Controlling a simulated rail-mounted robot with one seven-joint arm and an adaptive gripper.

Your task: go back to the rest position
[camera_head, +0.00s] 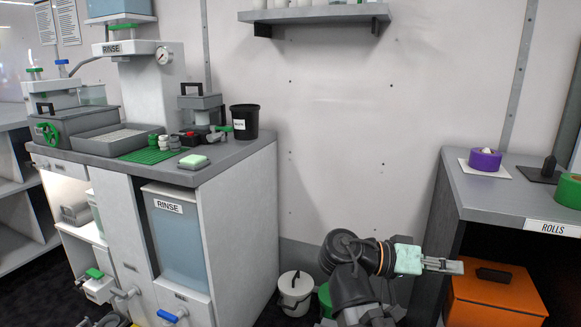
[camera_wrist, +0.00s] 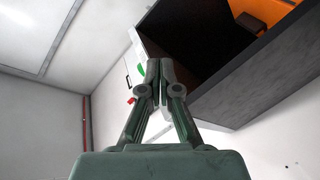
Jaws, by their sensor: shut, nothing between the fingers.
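My gripper (camera_head: 455,266) is at the lower right in the head view, on the end of my folded arm. It points to the right, beside the front of the shelf unit marked ROLLS and below its top. In the wrist view my gripper (camera_wrist: 160,70) has its two fingertips together, with nothing between them. A dark shelf edge and an orange box show beyond it at the upper right of the wrist view.
An orange box (camera_head: 497,296) sits under the ROLLS shelf top (camera_head: 490,200), which bears purple and green rolls. A white bucket (camera_head: 295,293) stands on the floor left of my arm. The RINSE bench (camera_head: 235,165) fills the left.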

